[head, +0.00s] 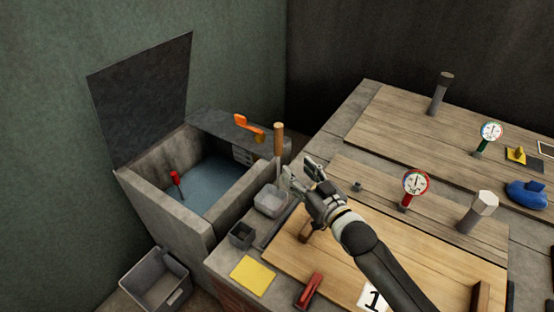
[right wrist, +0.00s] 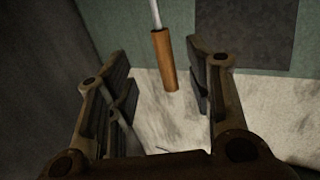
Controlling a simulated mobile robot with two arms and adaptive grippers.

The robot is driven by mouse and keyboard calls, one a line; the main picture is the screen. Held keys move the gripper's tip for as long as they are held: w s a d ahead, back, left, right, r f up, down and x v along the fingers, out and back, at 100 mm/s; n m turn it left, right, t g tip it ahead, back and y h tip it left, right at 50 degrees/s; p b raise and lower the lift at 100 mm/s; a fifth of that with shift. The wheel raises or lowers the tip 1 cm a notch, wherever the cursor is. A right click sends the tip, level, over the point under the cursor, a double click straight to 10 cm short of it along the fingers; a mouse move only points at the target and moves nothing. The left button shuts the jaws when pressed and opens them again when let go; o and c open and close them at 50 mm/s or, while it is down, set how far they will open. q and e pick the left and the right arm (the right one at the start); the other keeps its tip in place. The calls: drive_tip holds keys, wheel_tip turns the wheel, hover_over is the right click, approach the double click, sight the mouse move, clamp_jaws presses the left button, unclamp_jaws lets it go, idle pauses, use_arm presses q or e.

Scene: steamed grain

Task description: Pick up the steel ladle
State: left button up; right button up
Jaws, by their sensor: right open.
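The steel ladle shows as an upright wooden handle (head: 278,138) on a thin metal shaft, at the left edge of the workbench. Its lower end is at or behind a small grey container (head: 270,201), and I cannot see its bowl. My right gripper (head: 301,172) is open and empty, just right of the handle and lower in the head view. In the right wrist view the wooden handle (right wrist: 163,60) and part of the shaft lie beyond the open fingers (right wrist: 160,95), within the gap between them. No contact shows. My left gripper is not in view.
An open stone bin (head: 215,180) with a raised dark lid (head: 142,98) stands left of the bench, with a red-handled tool (head: 175,179) inside. An orange lever (head: 249,127) is on its back ledge. A red gauge (head: 415,184) and a yellow sheet (head: 252,275) are on the bench.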

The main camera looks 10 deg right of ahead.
sight(281, 145)
drive_tip(key=w, duration=0.1)
drive_tip(key=w+a+r, duration=0.1)
drive_tip(key=w, duration=0.1)
drive_tip(key=w+a, duration=0.1)
drive_tip(key=w, duration=0.1)
drive_tip(key=shift+w+r, duration=0.2)
drive_tip(key=shift+r, duration=0.2)
drive_tip(key=shift+r+p+x, duration=0.15)
drive_tip(key=shift+p+x, duration=0.1)
drive_tip(key=shift+x, duration=1.05)
drive_tip(key=shift+r+p+x, duration=0.2)
drive_tip(key=shift+p+x, duration=0.05)
drive_tip(key=shift+x, duration=1.05)
drive_tip(key=shift+c, duration=0.4)
clamp_jaws()
